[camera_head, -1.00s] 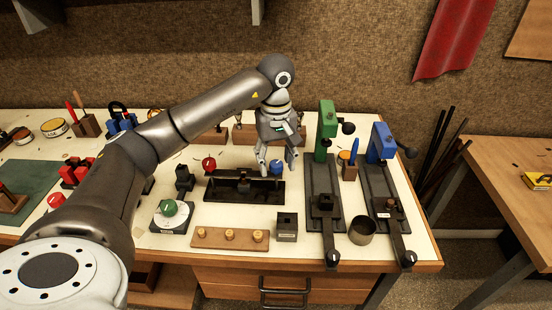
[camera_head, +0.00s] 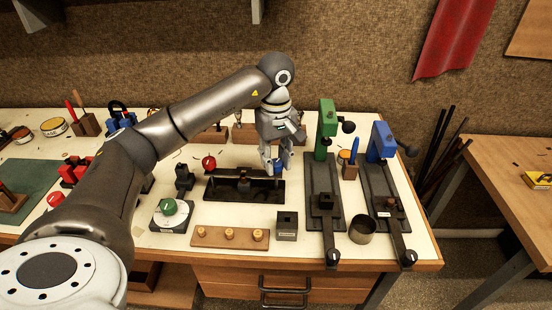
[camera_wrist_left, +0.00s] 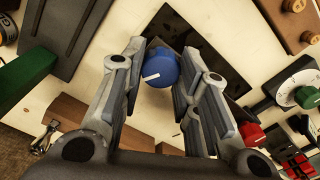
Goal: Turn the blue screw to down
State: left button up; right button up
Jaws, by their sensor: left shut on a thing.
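The blue screw (camera_head: 278,168) is a round blue knob at the right end of a black fixture (camera_head: 240,189) on the bench. In the left wrist view, the blue screw (camera_wrist_left: 161,69) shows a short white mark pointing toward the left of that picture. My left gripper (camera_head: 275,169) points down at the knob, with a finger on each side, and is shut on it. The left gripper (camera_wrist_left: 163,62) also shows in the wrist view, its fingers partly hiding the knob's sides. My right gripper is not in view.
A red knob (camera_head: 209,163) sits at the fixture's left. A green dial (camera_head: 169,207) stands front left, and a green press (camera_head: 326,130) and a blue press (camera_head: 381,143) stand to the right. A wooden strip with yellow pegs (camera_head: 230,238) lies in front.

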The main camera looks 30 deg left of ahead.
pick_arm(q)
jog(key=n, duration=0.5)
jog(key=shift+b, duration=0.3)
jog(key=n, duration=0.5)
jog(key=shift+n, duration=0.4)
jog(key=n, duration=0.4)
jog(key=shift+s+n, duration=0.1)
jog(key=shift+n, duration=0.2)
jog(key=n, duration=1)
jog(key=shift+n, duration=0.4)
jog(key=n+p, duration=0.1)
jog(key=n, duration=0.4)
jog(key=shift+d, duration=0.1)
jog(key=n, duration=0.5)
jog(key=shift+r+n+p, duration=0.1)
jog(key=shift+n+p, duration=0.25)
jog(key=shift+n, duration=0.05)
jog(key=shift+n+p, duration=0.4)
jog(key=shift+n, duration=1.9)
